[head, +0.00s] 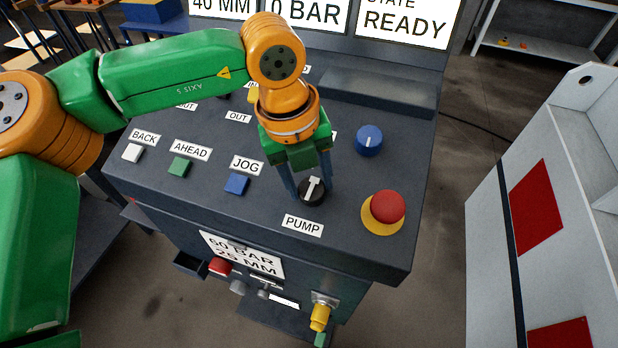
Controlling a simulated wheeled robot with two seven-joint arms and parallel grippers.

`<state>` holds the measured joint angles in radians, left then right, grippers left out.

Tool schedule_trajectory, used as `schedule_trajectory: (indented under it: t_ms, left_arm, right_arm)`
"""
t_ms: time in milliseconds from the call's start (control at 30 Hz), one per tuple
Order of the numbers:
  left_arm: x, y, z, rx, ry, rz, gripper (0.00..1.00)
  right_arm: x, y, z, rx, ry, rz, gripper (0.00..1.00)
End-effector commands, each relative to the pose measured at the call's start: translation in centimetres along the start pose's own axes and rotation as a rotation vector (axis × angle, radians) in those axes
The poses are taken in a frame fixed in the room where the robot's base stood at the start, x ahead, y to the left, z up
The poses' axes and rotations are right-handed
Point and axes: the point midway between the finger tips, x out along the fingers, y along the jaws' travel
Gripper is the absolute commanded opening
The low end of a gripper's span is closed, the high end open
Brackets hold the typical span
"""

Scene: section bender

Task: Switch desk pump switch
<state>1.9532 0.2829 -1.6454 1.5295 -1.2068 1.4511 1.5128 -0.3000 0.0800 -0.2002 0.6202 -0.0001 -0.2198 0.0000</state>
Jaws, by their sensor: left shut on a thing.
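The pump switch (312,190) is a round black knob with a white pointer, on the dark sloped desk above the PUMP label (303,225). Its pointer leans slightly right of straight up the desk. My left gripper (309,188) reaches down from above with its dark fingers on either side of the knob, shut on it. The fingers and wrist hide part of the knob's far side. My right gripper is not in view.
A red mushroom button (388,207) on a yellow base and a blue knob (369,140) stand right of the switch. BACK, AHEAD and JOG buttons lie left, including the blue button (236,184). Screens (404,22) stand behind; a white cabinet (550,190) is at right.

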Motion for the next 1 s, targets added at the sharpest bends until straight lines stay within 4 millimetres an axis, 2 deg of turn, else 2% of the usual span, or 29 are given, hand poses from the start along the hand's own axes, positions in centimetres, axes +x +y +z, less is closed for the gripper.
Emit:
schedule_trajectory:
  t_ms: [400,1000]
  left_arm:
    - [0.1,-0.3,-0.1,0.332,-0.001,0.078,0.00]
    - [0.0,-0.6,-0.2,0.817,-0.003,0.197,0.00]
  right_arm:
    - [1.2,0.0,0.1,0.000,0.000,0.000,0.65]
    - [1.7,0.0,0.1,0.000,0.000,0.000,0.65]
